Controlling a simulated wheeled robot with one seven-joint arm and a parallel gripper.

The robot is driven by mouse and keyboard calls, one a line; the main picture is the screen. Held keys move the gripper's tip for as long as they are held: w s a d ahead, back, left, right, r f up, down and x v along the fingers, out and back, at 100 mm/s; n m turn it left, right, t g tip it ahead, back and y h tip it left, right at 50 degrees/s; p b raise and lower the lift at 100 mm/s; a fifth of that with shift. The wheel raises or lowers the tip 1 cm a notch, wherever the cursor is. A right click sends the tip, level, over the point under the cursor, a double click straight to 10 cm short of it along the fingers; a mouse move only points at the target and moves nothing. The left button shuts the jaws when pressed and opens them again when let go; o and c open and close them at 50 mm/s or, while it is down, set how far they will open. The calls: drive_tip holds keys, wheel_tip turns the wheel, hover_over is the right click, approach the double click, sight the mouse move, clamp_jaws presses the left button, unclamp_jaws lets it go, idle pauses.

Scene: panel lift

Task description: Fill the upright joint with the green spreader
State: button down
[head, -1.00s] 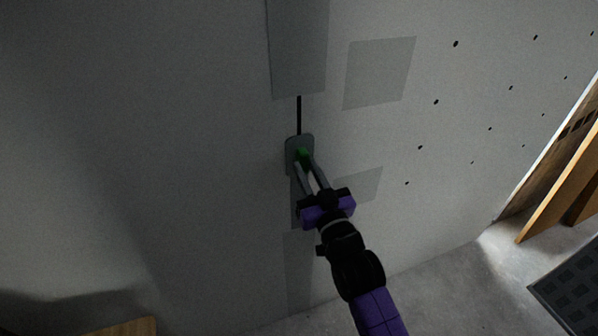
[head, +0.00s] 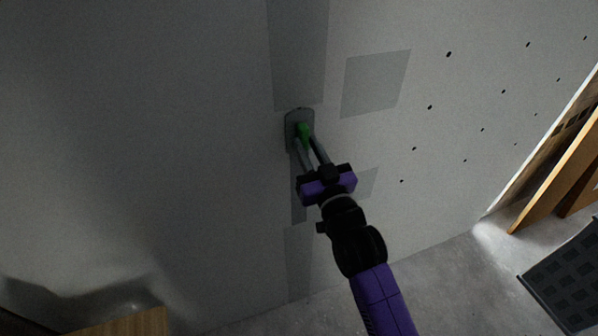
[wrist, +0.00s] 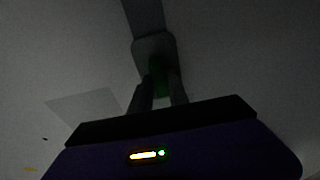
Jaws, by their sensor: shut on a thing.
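The green spreader is a grey rounded plate (head: 292,128) with a green handle (head: 304,131). My gripper (head: 305,142) is shut on the handle. The plate lies against, or very close to, the wall over the upright joint. Grey filled strips of the joint show above the plate (head: 298,60) and below it (head: 298,207). No dark open gap shows now; the plate hides the part of the joint behind it. In the wrist view the plate (wrist: 153,45) and the green handle (wrist: 158,76) show dimly between the fingers, with the strip (wrist: 145,15) above.
Square grey patches (head: 376,84) and several dark screw holes (head: 449,54) are on the wall (head: 200,120) right of the joint. Orange-brown boards (head: 550,180) lean at the right. A dark grid panel (head: 568,280) lies on the floor. A wooden top (head: 130,322) is at the lower left.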

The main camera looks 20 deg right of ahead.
drive_tip(key=shift+r+p, duration=2.55)
drive_tip(key=shift+r, duration=1.25)
wheel_tip(320, 180, down, 7)
drive_tip(key=b, duration=0.5)
drive_tip(key=shift+r, duration=0.15)
drive_tip(key=shift+r, duration=0.1)
drive_tip(key=shift+s, duration=1.25)
drive_tip(key=shift+s+p, duration=0.55)
drive_tip(key=shift+s, duration=1.75)
